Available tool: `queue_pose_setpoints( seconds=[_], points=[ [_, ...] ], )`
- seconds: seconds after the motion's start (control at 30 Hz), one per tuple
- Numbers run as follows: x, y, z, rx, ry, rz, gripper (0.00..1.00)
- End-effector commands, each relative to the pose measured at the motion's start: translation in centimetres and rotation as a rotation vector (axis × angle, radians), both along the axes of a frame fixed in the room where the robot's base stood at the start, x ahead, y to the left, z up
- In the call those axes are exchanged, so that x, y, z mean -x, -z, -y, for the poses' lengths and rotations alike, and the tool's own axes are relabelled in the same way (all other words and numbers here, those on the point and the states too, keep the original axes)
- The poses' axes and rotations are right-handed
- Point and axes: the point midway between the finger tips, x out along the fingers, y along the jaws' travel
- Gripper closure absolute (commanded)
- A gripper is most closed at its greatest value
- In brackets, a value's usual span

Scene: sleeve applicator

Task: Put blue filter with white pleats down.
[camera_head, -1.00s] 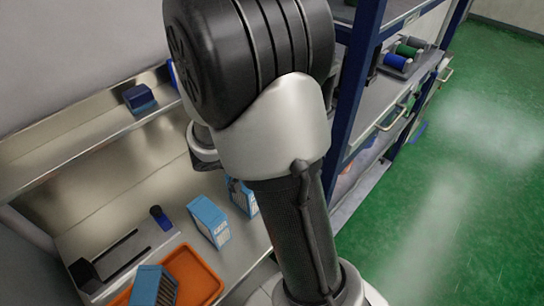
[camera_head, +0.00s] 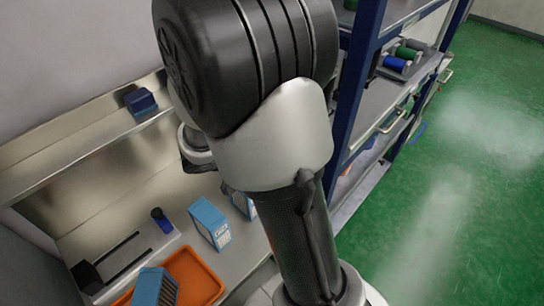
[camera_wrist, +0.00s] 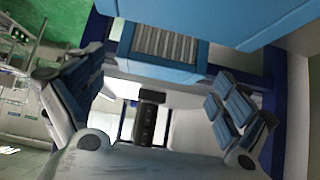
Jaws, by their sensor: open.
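In the wrist view, a blue filter with white pleats (camera_wrist: 165,44) lies just past the fingertips of my gripper (camera_wrist: 160,72). The fingers are spread apart and nothing is clasped between the pads. In the head view, a blue filter (camera_head: 241,202) stands on the bench beside my arm, which partly hides it. A dark part of my gripper shows at its upper left; I cannot tell whether they touch. A second blue filter (camera_head: 210,223) stands upright to its left. Another pleated blue filter (camera_head: 155,287) is at the orange tray (camera_head: 203,284).
A small dark-blue item (camera_head: 161,220) stands behind the tray, near a slotted grey fixture (camera_head: 122,258). A dark-blue box (camera_head: 140,101) is on the upper ledge. A blue-framed shelf rack (camera_head: 357,90) with spools stands to the right of my arm.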

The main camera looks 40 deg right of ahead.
Motion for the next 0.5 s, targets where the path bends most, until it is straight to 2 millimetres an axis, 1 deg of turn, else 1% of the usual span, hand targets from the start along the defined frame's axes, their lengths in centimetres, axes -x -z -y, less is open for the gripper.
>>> queue_pose_setpoints(
  seconds=[0.03, 0.2, 0.33, 0.5],
  points=[
    [0.0, -1.2, -1.0, 0.001, -0.004, 0.004, 0.05],
    [0.2, -3.8, -3.8, 0.001, -0.004, 0.004, 0.05],
    [0.4, -5.3, -5.5, 0.001, -0.003, 0.003, 0.05],
    [0.6, -6.3, -6.7, -0.001, -0.001, 0.0, 0.05]
  ],
)
